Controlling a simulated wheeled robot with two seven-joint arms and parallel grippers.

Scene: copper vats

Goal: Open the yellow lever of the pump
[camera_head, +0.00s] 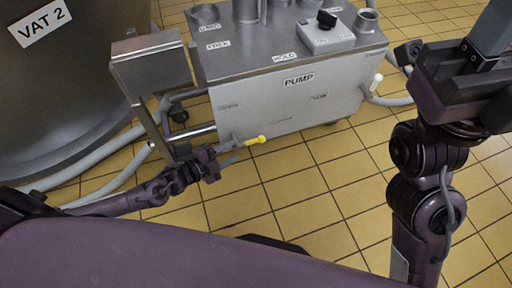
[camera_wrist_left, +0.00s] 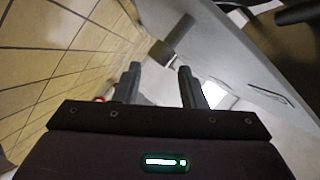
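The steel pump (camera_head: 285,95) stands on the floor, with a "PUMP" label on its front. Its yellow lever (camera_head: 255,140) sticks out low at the pump's front left, pointing right. My left gripper (camera_head: 234,154) is just left of the lever, close to it; I cannot tell whether they touch. In the left wrist view its two fingers (camera_wrist_left: 160,88) are apart, with no yellow between them. The lever cannot be made out in that view. My right arm stands at the right; its gripper is partly cut off by the frame, its fingertips not clear.
A large vat labelled "VAT 2" (camera_head: 60,90) stands at the left. A metal box on a post (camera_head: 150,65) stands close to my left arm. Grey hoses (camera_head: 95,160) run along the floor. A white handle (camera_head: 377,79) is at the pump's right. Tiled floor in front is clear.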

